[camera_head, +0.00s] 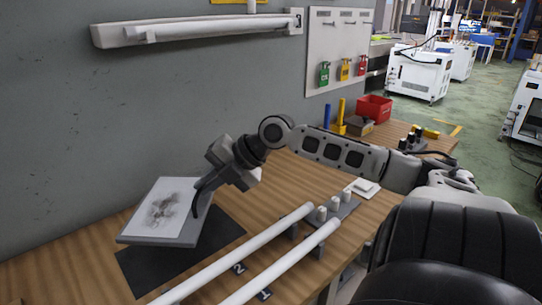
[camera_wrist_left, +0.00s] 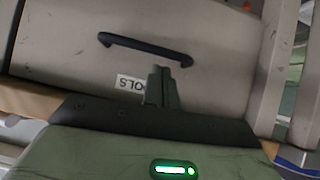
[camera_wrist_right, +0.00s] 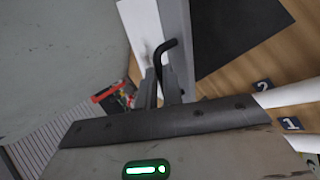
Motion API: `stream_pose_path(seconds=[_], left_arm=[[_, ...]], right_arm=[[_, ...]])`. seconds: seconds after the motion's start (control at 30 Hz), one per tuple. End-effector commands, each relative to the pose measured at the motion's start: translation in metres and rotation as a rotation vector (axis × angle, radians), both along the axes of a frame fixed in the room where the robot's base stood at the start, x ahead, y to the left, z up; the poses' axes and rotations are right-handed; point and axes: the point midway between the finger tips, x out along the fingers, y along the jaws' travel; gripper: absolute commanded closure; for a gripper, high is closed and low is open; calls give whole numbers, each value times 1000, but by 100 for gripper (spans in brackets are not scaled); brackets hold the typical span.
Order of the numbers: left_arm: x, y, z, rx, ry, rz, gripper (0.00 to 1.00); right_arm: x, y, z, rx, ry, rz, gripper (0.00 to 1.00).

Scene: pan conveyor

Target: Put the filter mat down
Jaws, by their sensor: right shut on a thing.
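The filter mat (camera_head: 163,207) is a flat grey-framed panel with a white face and a dark smudge, left of centre in the head view. It is tilted, over or beside a black rectangle (camera_head: 150,268) on the bench. I cannot tell whether its lower edge touches. My right gripper (camera_head: 204,188) is shut on the mat's black bent handle. In the right wrist view the fingers (camera_wrist_right: 160,82) close on the handle (camera_wrist_right: 166,47), and the panel shows edge-on. My left gripper (camera_wrist_left: 163,80) is shut and empty in the left wrist view, in front of a grey drawer with a black handle.
Two white tubes (camera_head: 262,238) lie on the bench right of the black rectangle, by labels 1 and 2. A red bin (camera_head: 374,108) stands at the back. A wall lamp (camera_head: 195,28) hangs above.

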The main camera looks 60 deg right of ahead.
Motion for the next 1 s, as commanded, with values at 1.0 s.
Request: stream_pose_path(seconds=[1.0], left_arm=[[1,0,0,1,-6,-4,100]], right_arm=[[-1,4,-99,1,-5,-5,81]])
